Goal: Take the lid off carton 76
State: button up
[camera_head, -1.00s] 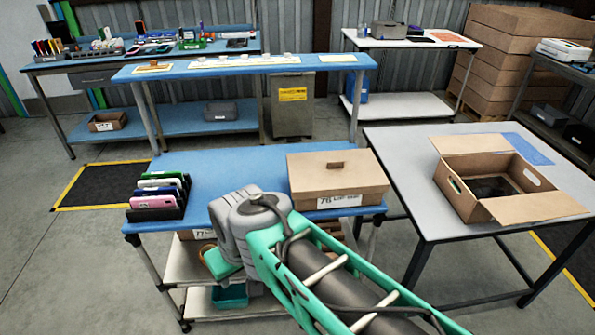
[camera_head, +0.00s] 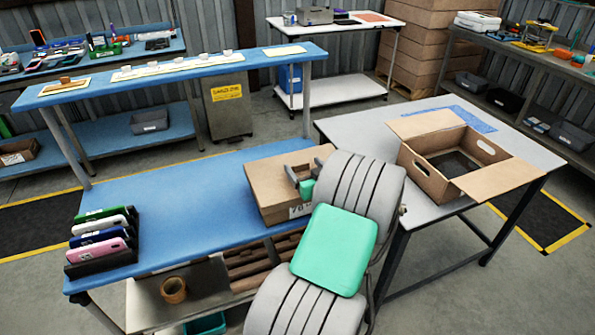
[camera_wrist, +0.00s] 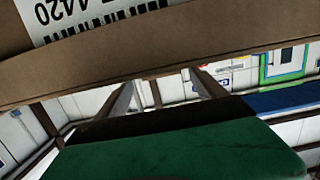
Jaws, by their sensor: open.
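Carton 76 (camera_head: 265,195) stands on the right part of the blue table, a brown box with its lid (camera_head: 290,160) on. My gripper (camera_head: 298,181) is open and empty at the carton, its two fingers apart over the lid area in the head view. My arm hides the carton's right side and much of its label, and the lid's handle cannot be made out. The wrist view shows a brown carton face with an upside-down barcode label (camera_wrist: 100,22) close to the camera. My fingers (camera_wrist: 163,92) show apart just below its edge; contact cannot be told.
An open, empty-looking carton (camera_head: 430,180) with spread flaps stands on the grey table (camera_head: 350,130) to the right. A rack of phones (camera_head: 102,240) stands at the blue table's (camera_head: 185,195) left end. The blue tabletop between rack and carton is clear.

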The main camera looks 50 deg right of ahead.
aim_at(297, 160)
jog(key=p+x, duration=0.1)
jog(key=x, duration=0.4)
jog(key=shift+w+f+p, duration=0.25)
jog(key=shift+w+p, duration=0.05)
jog(key=shift+w, duration=0.05)
jog(key=c, duration=1.5)
jog(key=shift+r, duration=0.1)
